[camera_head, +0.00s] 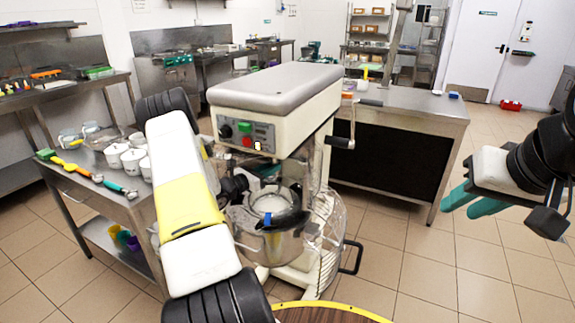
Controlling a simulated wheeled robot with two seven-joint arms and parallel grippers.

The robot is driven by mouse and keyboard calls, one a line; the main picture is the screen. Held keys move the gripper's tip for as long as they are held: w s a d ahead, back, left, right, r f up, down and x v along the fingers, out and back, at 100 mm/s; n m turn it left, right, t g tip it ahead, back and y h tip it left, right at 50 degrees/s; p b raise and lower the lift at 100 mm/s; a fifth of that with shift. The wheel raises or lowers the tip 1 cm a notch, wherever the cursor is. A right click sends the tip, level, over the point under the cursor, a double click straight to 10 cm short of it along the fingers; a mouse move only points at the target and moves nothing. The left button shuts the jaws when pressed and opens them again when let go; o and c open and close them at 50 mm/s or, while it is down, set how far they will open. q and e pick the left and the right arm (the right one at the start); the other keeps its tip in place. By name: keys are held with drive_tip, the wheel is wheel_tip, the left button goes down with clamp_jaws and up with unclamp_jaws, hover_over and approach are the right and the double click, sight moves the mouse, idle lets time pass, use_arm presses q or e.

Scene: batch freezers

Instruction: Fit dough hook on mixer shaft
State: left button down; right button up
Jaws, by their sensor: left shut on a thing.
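The mixer (265,100) stands in the middle, with a cream body, a grey top and a green and a red button on its front. Its steel bowl (268,245) sits below the head. My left arm crosses in front, and my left gripper (268,172) is under the mixer head, above the bowl. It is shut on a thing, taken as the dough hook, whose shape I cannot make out. The shaft is hidden, so I cannot tell whether hook and shaft touch. My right gripper (471,201) is at the right, empty, its teal fingers apart.
A steel table (125,205) at left holds white cups (132,160) and coloured-handled tools. A steel counter (425,103) with a dark front stands behind right of the mixer. A wire guard (325,235) curves beside the bowl. A yellow-edged round top (330,312) is in front.

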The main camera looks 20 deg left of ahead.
use_arm(q)
drive_tip(key=shift+r, duration=0.5)
idle(1.5)
drive_tip(key=shift+y, duration=0.3)
drive_tip(key=n+y, duration=0.1)
drive_tip(key=y, duration=0.1)
drive_tip(key=n+t+y, duration=0.1)
drive_tip(key=n+y, duration=0.3)
drive_tip(key=y, duration=0.1)
drive_tip(key=shift+d+t, duration=0.3)
drive_tip(key=c, duration=1.2)
unclamp_jaws()
drive_tip(key=shift+a, duration=0.15)
